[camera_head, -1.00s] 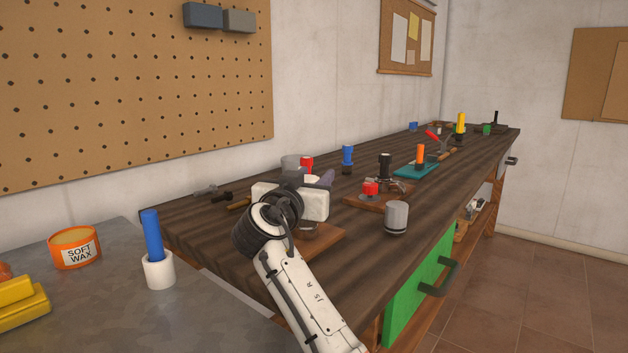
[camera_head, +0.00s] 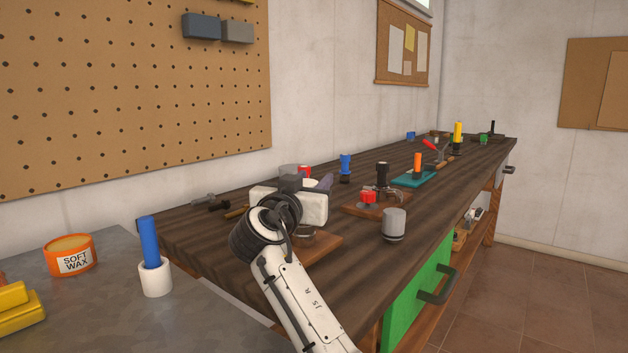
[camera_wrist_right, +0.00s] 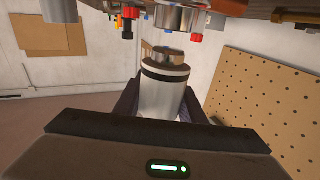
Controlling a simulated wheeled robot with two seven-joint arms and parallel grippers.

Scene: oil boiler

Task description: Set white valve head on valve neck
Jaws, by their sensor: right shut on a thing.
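My right gripper (camera_head: 312,184) is over the near left part of the bench, seen from behind, its fingers partly hidden by its own white body. In the right wrist view my right gripper (camera_wrist_right: 160,102) is shut on a white cylinder with a black band and metal end (camera_wrist_right: 164,88), which I take as the white valve head. In the head view only a small pale part of it shows past the fingers (camera_head: 325,182). A metal ring-like part (camera_head: 304,232) sits on a wooden board below the gripper, partly hidden. I cannot tell which part is the valve neck.
A grey-white cylinder (camera_head: 394,223) stands near the bench's front edge. A red-knobbed part (camera_head: 368,197) and a black-topped part (camera_head: 382,175) sit on another board. A blue-topped piece (camera_head: 345,164) stands behind. A wax tin (camera_head: 70,256) and blue-handled tool (camera_head: 149,240) are on the grey table.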

